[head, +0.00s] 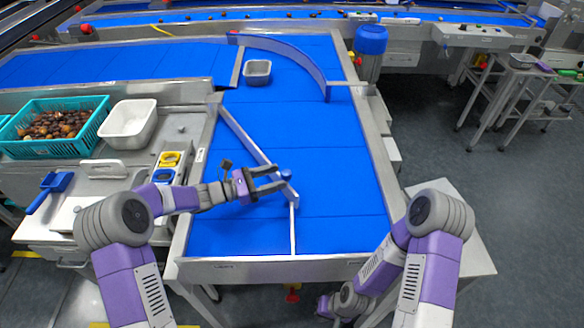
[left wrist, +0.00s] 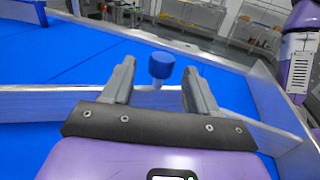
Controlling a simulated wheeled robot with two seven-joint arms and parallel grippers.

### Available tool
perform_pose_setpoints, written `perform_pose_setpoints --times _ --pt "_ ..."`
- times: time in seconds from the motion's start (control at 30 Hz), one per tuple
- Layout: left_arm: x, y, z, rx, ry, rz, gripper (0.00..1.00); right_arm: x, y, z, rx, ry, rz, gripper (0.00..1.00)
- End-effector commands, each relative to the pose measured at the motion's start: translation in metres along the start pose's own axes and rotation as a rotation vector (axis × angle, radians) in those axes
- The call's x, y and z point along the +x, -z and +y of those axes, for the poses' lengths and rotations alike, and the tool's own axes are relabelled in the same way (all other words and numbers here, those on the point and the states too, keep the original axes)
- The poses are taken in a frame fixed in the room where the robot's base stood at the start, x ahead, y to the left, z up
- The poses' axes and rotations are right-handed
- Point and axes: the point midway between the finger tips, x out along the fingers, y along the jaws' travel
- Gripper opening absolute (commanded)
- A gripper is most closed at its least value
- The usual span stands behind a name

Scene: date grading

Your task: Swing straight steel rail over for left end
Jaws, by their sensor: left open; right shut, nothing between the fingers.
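The straight steel rail (head: 245,134) runs slantwise across the blue belt, from a pivot at the left wall to near the belt's middle. A blue knob (head: 286,174) stands on a post near its free end. My left gripper (head: 280,179) is open at that end, with its fingers around the knob's place. In the left wrist view the knob (left wrist: 161,66) shows between the two open fingers, apart from both, with the rail (left wrist: 60,103) crossing behind. My right gripper (head: 328,305) hangs low, beyond the belt's near edge, shut and empty; its fingers are hardly visible.
A thin white divider (head: 293,230) runs from the near edge to the rail's free end. A teal crate of dates (head: 97,128) and a white tub (head: 128,123) stand at left.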

Motion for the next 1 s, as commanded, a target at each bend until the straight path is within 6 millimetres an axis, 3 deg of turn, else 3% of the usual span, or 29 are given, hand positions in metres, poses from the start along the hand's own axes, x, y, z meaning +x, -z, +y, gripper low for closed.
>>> perform_pose_setpoints --times 0.3,0.47,0.73,1.0 --pt "0.050 0.001 -0.001 0.000 0.003 0.001 0.59 0.008 0.001 0.003 0.000 0.000 0.001 0.00" --pt "0.060 0.001 -0.001 -0.001 0.002 0.001 0.59 0.009 0.001 0.003 0.000 0.000 0.001 0.00" --pt "0.061 0.001 -0.001 -0.001 0.001 0.001 0.59 0.009 0.001 0.003 0.000 0.000 0.001 0.00" --pt "0.061 0.001 -0.001 -0.001 0.001 0.001 0.17 0.009 0.001 0.003 0.000 0.000 0.001 0.00"
